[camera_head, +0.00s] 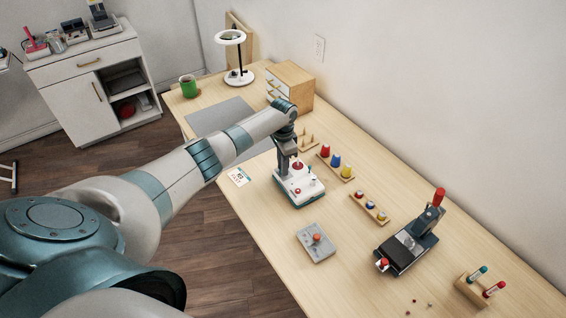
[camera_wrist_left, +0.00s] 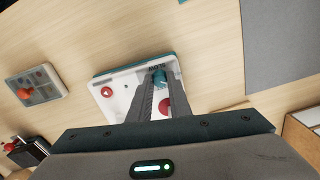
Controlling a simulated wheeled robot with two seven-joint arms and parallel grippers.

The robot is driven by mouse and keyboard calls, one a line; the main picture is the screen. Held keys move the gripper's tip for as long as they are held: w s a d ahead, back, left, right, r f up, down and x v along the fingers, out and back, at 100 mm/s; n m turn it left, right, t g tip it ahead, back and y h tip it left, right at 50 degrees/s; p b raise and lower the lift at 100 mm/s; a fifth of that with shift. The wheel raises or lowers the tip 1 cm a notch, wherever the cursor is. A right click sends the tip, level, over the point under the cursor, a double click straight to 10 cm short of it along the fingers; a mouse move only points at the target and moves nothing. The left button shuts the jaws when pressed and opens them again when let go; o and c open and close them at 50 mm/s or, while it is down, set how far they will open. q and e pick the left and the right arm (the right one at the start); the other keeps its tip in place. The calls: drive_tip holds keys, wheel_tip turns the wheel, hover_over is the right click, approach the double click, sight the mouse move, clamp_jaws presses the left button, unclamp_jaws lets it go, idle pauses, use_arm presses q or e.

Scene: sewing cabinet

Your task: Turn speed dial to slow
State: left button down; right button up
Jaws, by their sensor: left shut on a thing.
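A white device with a teal base (camera_head: 302,192) stands on the wooden table, with red knobs on its top. It also shows in the left wrist view (camera_wrist_left: 128,82). My left gripper (camera_head: 287,175) reaches down onto the device. In the wrist view its fingers (camera_wrist_left: 158,84) are shut on the teal dial from both sides. A red knob (camera_wrist_left: 165,106) lies partly behind the fingers. The dial's pointer position is hidden. My right gripper is not in view.
A grey box with an orange knob (camera_head: 316,243) lies in front of the device. Racks of coloured spools (camera_head: 336,165) stand behind it. A black-based press with a red handle (camera_head: 407,248) is to the right. A card (camera_head: 238,178) lies left of the device.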

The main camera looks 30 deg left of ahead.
use_arm(q)
drive_tip(key=n+p, duration=0.3)
drive_tip(key=n, duration=0.3)
drive_tip(key=shift+r, duration=0.15)
drive_tip(key=n+p, duration=0.1)
drive_tip(key=n, duration=0.2)
drive_tip(key=n+p, duration=0.1)
drive_tip(key=n, duration=0.1)
drive_tip(key=shift+n, duration=0.4)
drive_tip(key=n, duration=0.5)
drive_tip(key=shift+d, duration=0.1)
drive_tip(key=n, duration=0.6)
drive_tip(key=shift+n, duration=0.3)
drive_tip(key=c, duration=1.6)
unclamp_jaws()
drive_tip(key=shift+c, duration=0.2)
